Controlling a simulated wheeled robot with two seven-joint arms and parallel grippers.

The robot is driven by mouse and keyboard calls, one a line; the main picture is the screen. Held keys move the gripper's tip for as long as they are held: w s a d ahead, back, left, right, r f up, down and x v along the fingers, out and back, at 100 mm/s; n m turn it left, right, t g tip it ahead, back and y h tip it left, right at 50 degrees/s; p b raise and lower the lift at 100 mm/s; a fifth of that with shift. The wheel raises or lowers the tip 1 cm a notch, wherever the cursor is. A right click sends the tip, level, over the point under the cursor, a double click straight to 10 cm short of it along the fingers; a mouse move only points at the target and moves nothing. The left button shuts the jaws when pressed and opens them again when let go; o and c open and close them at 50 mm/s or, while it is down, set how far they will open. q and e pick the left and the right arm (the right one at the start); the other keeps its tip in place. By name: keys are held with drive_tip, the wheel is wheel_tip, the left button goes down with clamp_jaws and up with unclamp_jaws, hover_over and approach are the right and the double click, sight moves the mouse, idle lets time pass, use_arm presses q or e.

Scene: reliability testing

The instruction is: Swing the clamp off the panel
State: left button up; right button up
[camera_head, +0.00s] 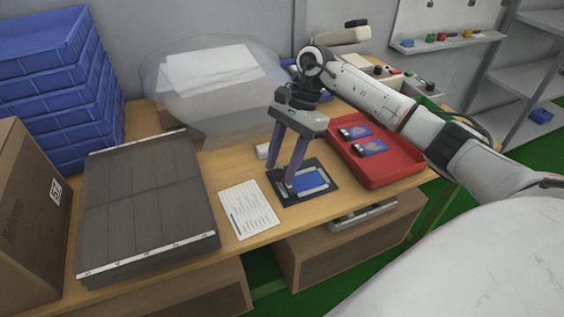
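A blue panel (313,180) with a pale border lies in a black square fixture (319,196) near the front edge of the wooden table. My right gripper (281,179) points down over the fixture's left side. Its two long fingers are apart, with the tips low at the fixture's left edge. A small grey part shows by the nearer fingertip at the panel's left; I cannot tell whether it is the clamp or whether the finger touches it. The clamp cannot be made out clearly. My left gripper is not in view.
A red tray (400,176) with blue items (371,147) stands right of the fixture. A printed sheet (248,208) and a large grey slab (147,205) lie to the left. Blue crates (62,90) and a cardboard box (30,215) stand at far left.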

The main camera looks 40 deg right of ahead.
clamp_jaws()
drive_tip(key=shift+a+m, duration=0.1)
drive_tip(key=shift+m, duration=0.2)
drive_tip(key=shift+w+a+m+t+b, duration=0.2)
drive_tip(key=shift+m+t+b, duration=0.1)
drive_tip(key=shift+m, duration=0.3)
drive_tip(key=m+t, duration=0.1)
drive_tip(key=m, duration=0.1)
drive_tip(key=w+a+m, duration=0.1)
drive_tip(key=m, duration=0.1)
drive_tip(key=shift+w+t+b, duration=0.15)
drive_tip(key=shift+t+b, duration=0.25)
drive_tip(key=m, duration=0.1)
drive_tip(key=w+m+t, duration=0.1)
drive_tip(key=m, duration=0.1)
drive_tip(key=shift+a+h, duration=0.3)
drive_tip(key=m, duration=0.1)
drive_tip(key=w+m+h+b, duration=0.1)
drive_tip(key=m, duration=0.1)
drive_tip(key=shift+w+a+t, duration=0.1)
drive_tip(key=shift+w+t, duration=0.1)
drive_tip(key=shift+t, duration=0.2)
drive_tip(key=shift+w+m, duration=0.2)
drive_tip(key=shift+m, duration=0.5)
drive_tip(key=shift+h, duration=0.3)
